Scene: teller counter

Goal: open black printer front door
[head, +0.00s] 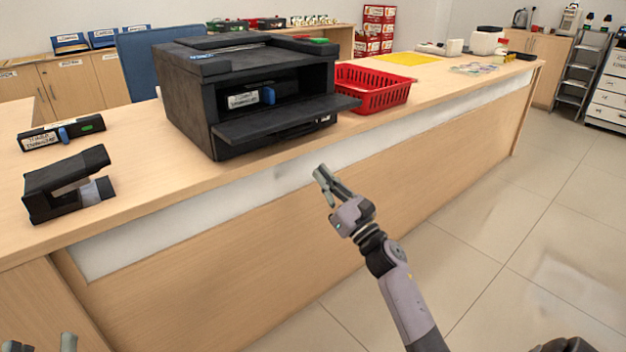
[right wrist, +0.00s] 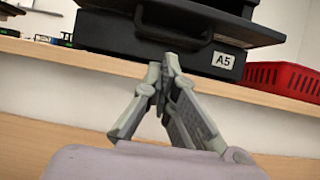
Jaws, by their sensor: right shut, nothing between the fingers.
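The black printer (head: 240,85) stands on the counter. Its front door (head: 285,118) is folded down and juts out flat over the counter's front edge. A cartridge with a white label and blue tab (head: 250,98) shows inside the opening. In the right wrist view the printer's lower drawer (right wrist: 150,42) has a handle and an A5 label, with the door above it. My right gripper (head: 322,180) is in front of the counter, below and apart from the door; its fingertips (right wrist: 163,68) meet with nothing between them. My left gripper (head: 40,342) shows only partly at the bottom left corner.
A red basket (head: 372,90) stands right of the printer. A black cartridge (head: 62,132) and a black stapler-like device (head: 66,185) lie on the counter to the left. A yellow sheet (head: 402,59) lies farther back. The floor (head: 490,230) in front of the counter is clear.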

